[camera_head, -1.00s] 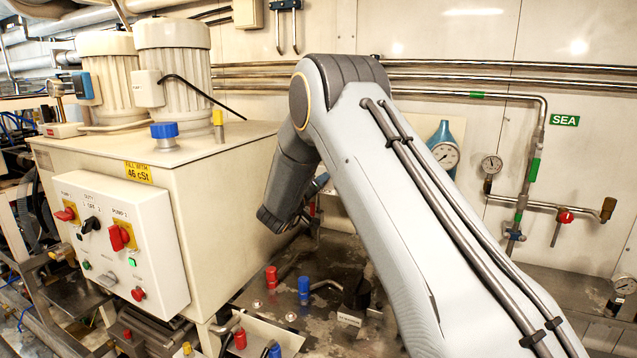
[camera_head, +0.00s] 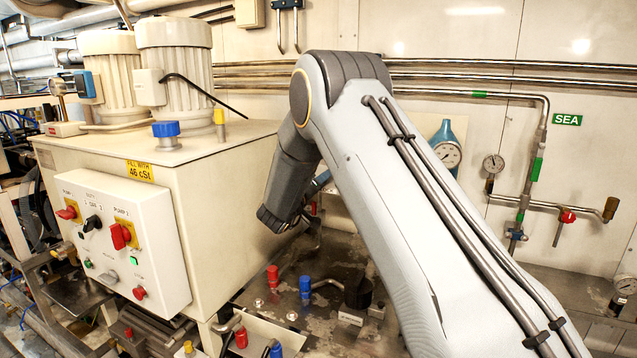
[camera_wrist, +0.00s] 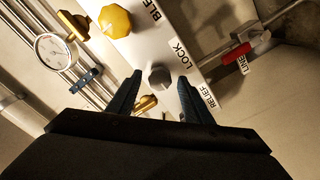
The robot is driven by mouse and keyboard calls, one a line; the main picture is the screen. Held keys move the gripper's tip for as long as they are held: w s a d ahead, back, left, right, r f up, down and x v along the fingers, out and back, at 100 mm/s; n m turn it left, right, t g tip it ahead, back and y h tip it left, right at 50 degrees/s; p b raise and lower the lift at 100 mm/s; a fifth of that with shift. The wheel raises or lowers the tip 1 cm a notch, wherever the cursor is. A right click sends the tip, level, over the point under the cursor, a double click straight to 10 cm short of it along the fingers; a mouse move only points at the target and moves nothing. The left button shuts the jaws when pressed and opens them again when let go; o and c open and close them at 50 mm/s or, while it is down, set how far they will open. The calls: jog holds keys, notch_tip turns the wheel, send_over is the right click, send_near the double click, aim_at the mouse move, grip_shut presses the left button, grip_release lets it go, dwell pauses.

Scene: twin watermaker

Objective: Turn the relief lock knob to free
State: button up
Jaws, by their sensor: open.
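In the wrist view, a small dark grey knob (camera_wrist: 159,77) sits on a pale panel strip (camera_wrist: 200,45) beside the word LOCK, with RELIEF printed further right. My gripper (camera_wrist: 158,92) is open, its two dark fingers spread to the left and right of the knob. No contact between fingers and knob shows; the depth gap cannot be told. Which way the knob points is unclear.
In the wrist view, a yellow knob (camera_wrist: 115,21) and a gauge (camera_wrist: 54,47) lie left, and a red-handled valve (camera_wrist: 234,64) lies right. In the head view, a cream tank (camera_head: 210,200) stands close left of my gripper, and pipes run along the back wall.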

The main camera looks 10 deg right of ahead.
jog(key=b+v, duration=0.2)
jog(key=v, duration=0.5)
jog(key=shift+a, duration=0.15)
jog(key=s+d+f+g+y, duration=0.1)
jog(key=s+f+g+y, duration=0.2)
jog(key=s, duration=1.1)
jog(key=s+d+f+m+g+y, duration=0.1)
jog(key=s+f+g+y, duration=0.3)
jog(key=s, duration=1)
jog(key=s+d+f+m+g+y+b, duration=0.1)
jog(key=s+d+f+g+y, duration=0.2)
jog(key=s, duration=1.1)
notch_tip(320, 180, down, 5)
jog(key=g, duration=0.3)
jog(key=shift+s+y, duration=0.2)
jog(key=shift+y, duration=0.1)
